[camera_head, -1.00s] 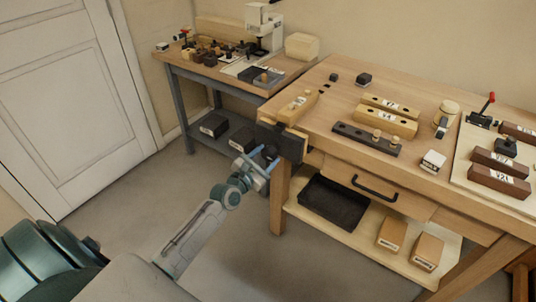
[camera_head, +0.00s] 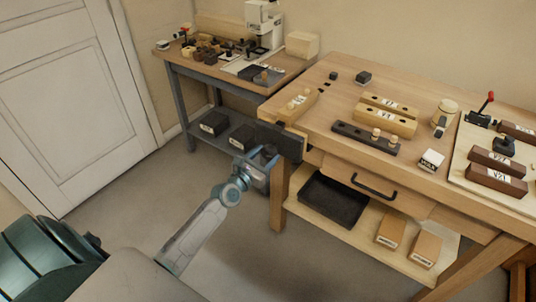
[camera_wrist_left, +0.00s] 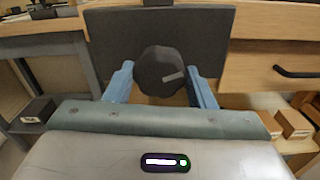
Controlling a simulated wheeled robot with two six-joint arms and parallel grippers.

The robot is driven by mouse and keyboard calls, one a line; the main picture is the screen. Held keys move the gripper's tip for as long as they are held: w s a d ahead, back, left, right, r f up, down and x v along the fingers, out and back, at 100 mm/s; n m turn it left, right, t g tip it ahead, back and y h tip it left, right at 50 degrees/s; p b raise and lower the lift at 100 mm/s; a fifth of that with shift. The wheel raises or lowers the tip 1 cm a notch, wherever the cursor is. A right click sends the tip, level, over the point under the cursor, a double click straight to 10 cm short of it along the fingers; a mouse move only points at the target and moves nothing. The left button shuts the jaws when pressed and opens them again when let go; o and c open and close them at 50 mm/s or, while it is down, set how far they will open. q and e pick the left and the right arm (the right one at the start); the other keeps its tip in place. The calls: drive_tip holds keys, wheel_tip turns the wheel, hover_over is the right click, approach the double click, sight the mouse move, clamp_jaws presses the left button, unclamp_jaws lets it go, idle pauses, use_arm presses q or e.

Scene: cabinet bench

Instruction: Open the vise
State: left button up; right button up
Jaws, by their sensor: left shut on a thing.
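The vise is mounted at the bench's left front corner, with a dark jaw plate (camera_head: 290,146) facing outward. In the left wrist view the plate (camera_wrist_left: 215,38) fills the upper middle. A black faceted knob (camera_wrist_left: 160,68) with a light mark stands out from it. My left gripper (camera_head: 263,156) is at the plate's outer face. In the left wrist view its blue fingers (camera_wrist_left: 160,88) lie on either side of the knob, shut on it. How wide the gap behind the plate is cannot be told. My right gripper is not in view.
The wooden bench (camera_head: 340,90) holds labelled blocks (camera_head: 383,122) and a dark strip with pegs (camera_head: 362,137). A drawer with a black handle (camera_head: 374,188) is below, and a black tray (camera_head: 333,200) sits on the lower shelf. A smaller side bench (camera_head: 215,75) stands behind left.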

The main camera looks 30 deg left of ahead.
use_arm(q)
drive_tip(key=shift+n+p, duration=0.3)
drive_tip(key=shift+n, duration=1.1)
drive_tip(key=shift+n, duration=0.5)
drive_tip(key=shift+s+f+n+p, duration=0.1)
drive_tip(key=shift+n+p, duration=0.2)
drive_tip(key=shift+n, duration=0.5)
drive_tip(key=n, duration=0.2)
drive_tip(key=shift+n, duration=0.4)
drive_tip(key=o, duration=0.8)
drive_tip(key=shift+o, duration=0.2)
drive_tip(key=shift+s, duration=0.15)
